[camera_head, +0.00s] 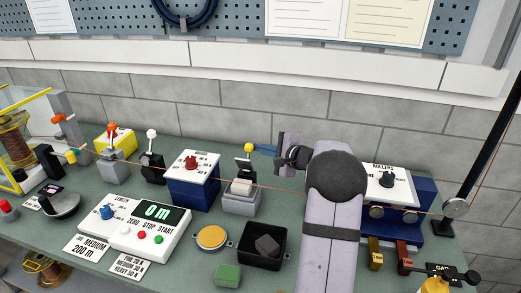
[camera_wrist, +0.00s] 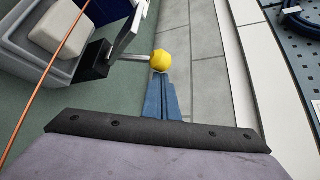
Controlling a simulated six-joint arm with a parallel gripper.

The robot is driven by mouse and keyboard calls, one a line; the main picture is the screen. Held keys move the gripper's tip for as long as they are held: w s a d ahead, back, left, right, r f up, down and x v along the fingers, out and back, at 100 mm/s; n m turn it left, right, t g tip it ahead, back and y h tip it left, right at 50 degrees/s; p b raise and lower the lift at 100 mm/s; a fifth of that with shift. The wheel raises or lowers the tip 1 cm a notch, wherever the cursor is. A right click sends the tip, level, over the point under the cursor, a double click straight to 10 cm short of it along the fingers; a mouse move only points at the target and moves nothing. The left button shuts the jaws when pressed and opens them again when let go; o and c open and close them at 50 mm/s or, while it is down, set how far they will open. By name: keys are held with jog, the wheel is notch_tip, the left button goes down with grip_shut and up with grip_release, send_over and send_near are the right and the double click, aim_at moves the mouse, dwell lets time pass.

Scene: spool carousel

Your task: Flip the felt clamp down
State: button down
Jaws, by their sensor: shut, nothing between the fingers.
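The felt clamp is a grey block (camera_head: 241,205) with a pale felt pad (camera_head: 241,187) on it and a lever ending in a yellow knob (camera_head: 249,147). The lever stands up, with the knob above and behind the pad. The wrist view also shows the pad (camera_wrist: 58,28) and the yellow knob (camera_wrist: 162,62). My gripper (camera_head: 262,149) has blue fingers, shut and empty, reaching in from the right of the knob. In the wrist view the fingertips (camera_wrist: 161,78) end right at the knob; I cannot tell whether they touch it.
A copper-coloured wire (camera_wrist: 40,88) runs across the bench past the clamp. A blue box with a red knob (camera_head: 192,185) stands to the left, and a black tray (camera_head: 283,232) is in front. My arm covers part of the bench at the right. A brick wall stands behind.

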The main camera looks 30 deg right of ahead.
jog(key=s+d+r+n+t+p, duration=0.1)
jog(key=s+n+t, duration=0.1)
jog(key=s, duration=0.7)
jog(key=shift+d+h, duration=0.15)
jog(key=shift+h, duration=0.25)
dwell(0.4)
jog(key=shift+r, duration=0.1)
jog(key=w+a+f+p, duration=0.1)
jog(key=w+p, duration=0.3)
jog(key=w, duration=0.5)
jog(key=shift+w+a+f+p, duration=0.15)
jog(key=shift+w+f+p, duration=0.05)
jog(key=shift+w+p, duration=0.1)
jog(key=shift+s+a+f+b, duration=0.1)
jog(key=shift+b, duration=0.85)
